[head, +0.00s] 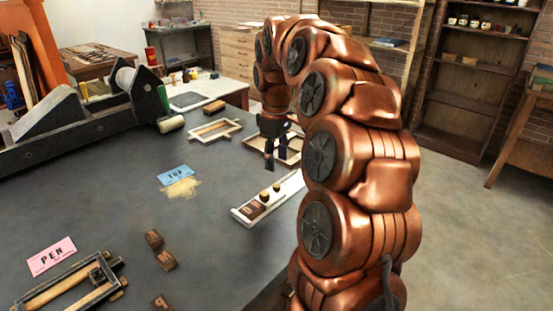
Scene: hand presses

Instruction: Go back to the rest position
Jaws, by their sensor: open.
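My gripper (275,158) hangs at the end of my copper-coloured arm, pointing down above the far right part of the dark table (150,225). Its fingers are apart and nothing shows between them. A light wooden tray (288,152) lies behind and below it. A pale long holder (270,199) with dark blocks and small knobs lies in front of it on the table. My arm hides part of the table's right side.
A hand press with a roller (125,78) stands at the back left. A blue card (175,175), a pink PEN card (52,256), loose brown letter blocks (165,260) and a wooden frame (70,288) lie on the table. The table's middle is mostly clear. Shelves (470,75) stand behind on the right.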

